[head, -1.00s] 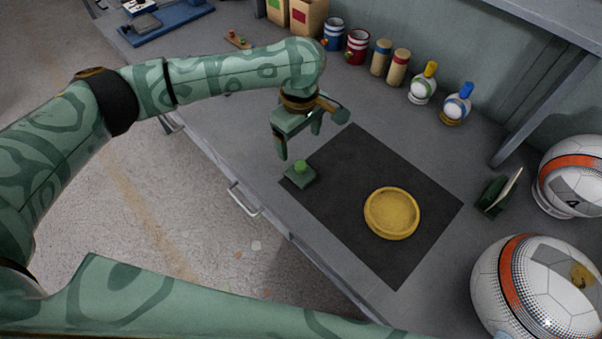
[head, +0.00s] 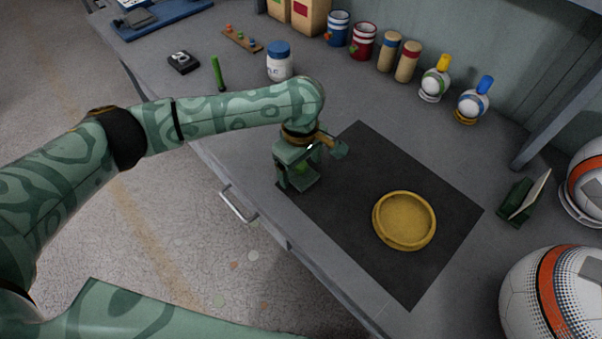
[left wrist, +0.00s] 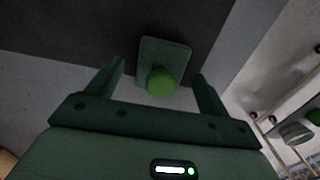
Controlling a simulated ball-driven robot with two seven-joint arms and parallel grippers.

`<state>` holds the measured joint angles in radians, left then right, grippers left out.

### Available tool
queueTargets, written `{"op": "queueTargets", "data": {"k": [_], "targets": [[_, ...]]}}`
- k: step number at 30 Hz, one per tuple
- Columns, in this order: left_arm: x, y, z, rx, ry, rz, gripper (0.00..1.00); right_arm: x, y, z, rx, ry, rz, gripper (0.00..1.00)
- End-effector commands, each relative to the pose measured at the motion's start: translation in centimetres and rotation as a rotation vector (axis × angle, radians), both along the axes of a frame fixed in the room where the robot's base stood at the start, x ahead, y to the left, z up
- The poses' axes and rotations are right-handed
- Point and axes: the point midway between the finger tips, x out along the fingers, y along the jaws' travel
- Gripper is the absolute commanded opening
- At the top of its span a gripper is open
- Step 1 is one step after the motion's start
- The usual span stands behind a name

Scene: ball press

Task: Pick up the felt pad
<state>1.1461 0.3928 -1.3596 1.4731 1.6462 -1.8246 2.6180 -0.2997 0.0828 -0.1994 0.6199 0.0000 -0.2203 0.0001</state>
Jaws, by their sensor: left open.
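The felt pad (head: 307,181) is a small dark green square with a bright green round knob on top. It lies at the left corner of the black mat (head: 350,240) and is partly hidden by my left gripper (head: 299,172) in the head view. That gripper is open, low over the pad, with fingers to either side of the knob. In the left wrist view the pad (left wrist: 163,50) and its knob show ahead, between the lines of the open fingers (left wrist: 158,75). I cannot tell whether the fingers touch it. My right gripper is not in view.
A yellow round dish (head: 404,220) sits on the mat to the right. A blue-lidded jar (head: 280,66), tins, wooden cylinders and two bottles stand towards the back. Large white balls (head: 560,290) are at the right. The table's front edge with a handle (head: 238,205) is close to the pad.

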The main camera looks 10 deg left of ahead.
Motion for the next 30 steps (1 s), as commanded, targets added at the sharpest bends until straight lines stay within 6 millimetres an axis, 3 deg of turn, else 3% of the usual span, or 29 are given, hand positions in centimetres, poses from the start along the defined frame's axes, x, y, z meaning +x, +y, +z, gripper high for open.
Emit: {"op": "queueTargets", "data": {"k": [2,6,7,15,20,25,30], "targets": [[0.0,0.0,0.2,-0.001,-0.001,0.000,0.74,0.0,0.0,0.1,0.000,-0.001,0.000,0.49],[0.0,0.0,0.2,-0.001,-0.001,0.000,0.35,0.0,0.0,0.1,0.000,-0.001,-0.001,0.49],[0.0,0.0,0.1,0.000,0.000,0.000,0.32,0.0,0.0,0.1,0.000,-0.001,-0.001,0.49],[0.0,0.0,0.2,0.000,0.000,0.000,0.31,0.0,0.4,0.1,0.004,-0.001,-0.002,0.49],[0.0,0.0,1.3,0.000,-0.001,0.000,0.31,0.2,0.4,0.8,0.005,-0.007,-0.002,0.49],[-0.3,-0.2,4.5,-0.001,-0.003,-0.002,0.31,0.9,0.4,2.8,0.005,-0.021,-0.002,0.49],[-3.3,-1.8,9.1,-0.002,-0.006,-0.005,0.31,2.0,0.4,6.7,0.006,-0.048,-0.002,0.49]]}}
